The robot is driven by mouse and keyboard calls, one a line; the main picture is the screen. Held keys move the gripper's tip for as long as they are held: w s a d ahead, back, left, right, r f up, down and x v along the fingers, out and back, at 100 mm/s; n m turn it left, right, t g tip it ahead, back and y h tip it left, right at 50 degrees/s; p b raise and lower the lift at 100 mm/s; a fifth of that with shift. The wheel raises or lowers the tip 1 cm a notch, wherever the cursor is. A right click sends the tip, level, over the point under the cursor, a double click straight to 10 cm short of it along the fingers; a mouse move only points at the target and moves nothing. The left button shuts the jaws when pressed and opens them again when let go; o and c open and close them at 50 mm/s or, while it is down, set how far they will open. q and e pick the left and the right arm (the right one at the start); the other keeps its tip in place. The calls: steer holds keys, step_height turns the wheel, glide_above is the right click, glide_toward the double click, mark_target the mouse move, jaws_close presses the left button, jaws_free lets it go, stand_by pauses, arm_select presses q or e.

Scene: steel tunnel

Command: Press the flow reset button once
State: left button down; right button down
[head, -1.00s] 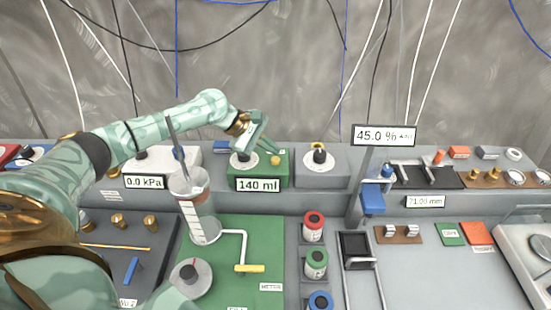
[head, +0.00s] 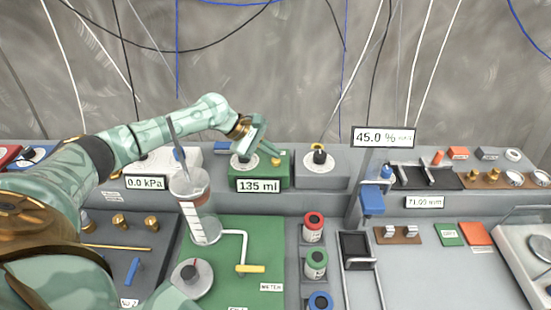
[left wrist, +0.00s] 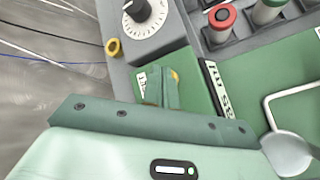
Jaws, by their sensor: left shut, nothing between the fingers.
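A green box (head: 270,181) with a 135 ml display (head: 258,185) stands on the back shelf. A small yellow button (head: 275,160) sits on its top at the right. The box also shows in the left wrist view (left wrist: 202,94), with a bit of yellow (left wrist: 175,75) at the fingertips, partly hidden by them. My left gripper (head: 272,147) is shut and empty, pointing down at the box's top close by the button. I cannot tell whether it touches. In the left wrist view my shut fingers (left wrist: 160,88) cover part of the box top. My right gripper is not in view.
A grey box with a dial (head: 320,159) stands right of the green box. A measuring cylinder (head: 200,222) stands in front, below my left arm. A post with a 45.0 % display (head: 383,137) rises to the right. Bottles (head: 313,227) stand on the front bench.

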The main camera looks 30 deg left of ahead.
mark_target(272, 159)
arm_select(q)
steer(key=shift+f, duration=0.55)
stand_by(0.6)
steer(key=shift+r, duration=0.1)
steer(key=shift+r+p, duration=0.85)
steer(key=shift+p, duration=0.25)
step_height(272, 159, up, 5)
steer(key=p, duration=0.6)
steer(key=shift+r, duration=0.1)
stand_by(0.4)
